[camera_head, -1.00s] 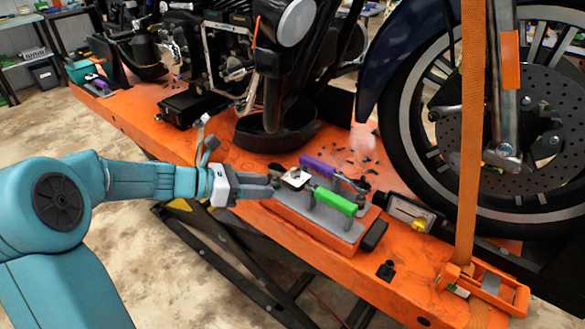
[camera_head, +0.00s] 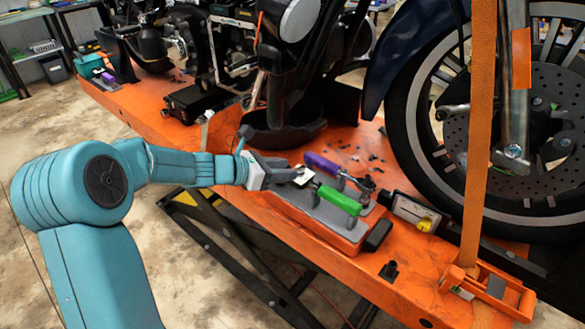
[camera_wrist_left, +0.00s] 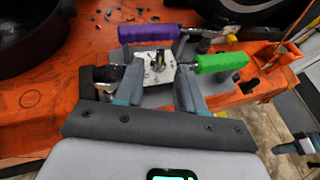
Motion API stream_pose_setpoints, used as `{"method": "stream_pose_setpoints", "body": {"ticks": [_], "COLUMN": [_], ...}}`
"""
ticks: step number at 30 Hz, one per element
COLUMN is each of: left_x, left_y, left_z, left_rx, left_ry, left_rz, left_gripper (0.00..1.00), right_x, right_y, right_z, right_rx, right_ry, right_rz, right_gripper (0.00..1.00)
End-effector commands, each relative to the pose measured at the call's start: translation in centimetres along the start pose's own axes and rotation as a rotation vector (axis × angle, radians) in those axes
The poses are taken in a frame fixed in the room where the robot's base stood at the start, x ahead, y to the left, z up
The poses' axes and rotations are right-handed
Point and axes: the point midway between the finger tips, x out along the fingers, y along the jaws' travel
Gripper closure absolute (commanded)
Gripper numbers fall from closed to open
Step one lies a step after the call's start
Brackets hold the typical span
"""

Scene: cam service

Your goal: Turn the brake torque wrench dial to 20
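Two torque wrenches lie in a grey-topped orange holder (camera_head: 318,221): one has a purple handle (camera_head: 321,163), the other a green handle (camera_head: 339,200). They also show in the left wrist view, purple (camera_wrist_left: 149,33) and green (camera_wrist_left: 221,62). I cannot tell which is the brake one. A small silver plate with a dark knob (camera_wrist_left: 158,67) lies beside the handles; the plate also shows in the head view (camera_head: 303,177). My left gripper (camera_head: 290,172) reaches it from the left. In the wrist view its fingers (camera_wrist_left: 157,72) are apart, with the knob between them. Dial numbers are unreadable.
The holder sits on an orange lift platform (camera_head: 310,262). A black pan (camera_head: 280,135) and motorcycle wheel (camera_head: 530,120) stand behind and right. An orange strap (camera_head: 478,150) runs down at the right. A black block (camera_head: 378,236) lies at the holder's right end.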

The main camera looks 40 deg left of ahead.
Motion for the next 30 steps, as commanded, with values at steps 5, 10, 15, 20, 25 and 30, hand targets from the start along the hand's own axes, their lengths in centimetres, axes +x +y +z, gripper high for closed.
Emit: {"method": "stream_pose_setpoints", "body": {"ticks": [5, 10, 15, 20, 25, 30], "left_x": [2.6, 3.3, 3.3, 3.3, 3.3, 3.2], "left_y": [0.0, 0.1, 0.1, 0.1, 0.1, 0.2], "left_z": [0.1, 0.1, 0.0, 0.1, 0.1, 0.3], "left_rx": [0.000, 0.000, 0.000, 0.000, 0.000, 0.012], "left_ry": [-0.001, 0.000, 0.000, 0.000, -0.001, 0.000], "left_rz": [-0.002, 0.001, 0.001, 0.001, -0.001, -0.032], "left_gripper": [0.62, 0.62, 0.62, 0.97, 1.00, 1.00], "right_x": [-0.1, -0.1, -0.1, -0.1, -0.2, -1.1], "right_y": [0.0, -0.1, 0.0, 0.0, -0.1, -0.4], "right_z": [0.0, 0.0, 0.0, 0.0, 0.0, 0.0], "right_rx": [0.000, 0.000, 0.000, 0.000, 0.000, 0.000], "right_ry": [0.000, 0.000, 0.000, 0.000, 0.000, 0.000], "right_rz": [0.000, 0.000, 0.000, 0.000, 0.000, 0.000], "right_gripper": [0.57, 0.57, 0.57, 0.57, 0.57, 0.57]}}
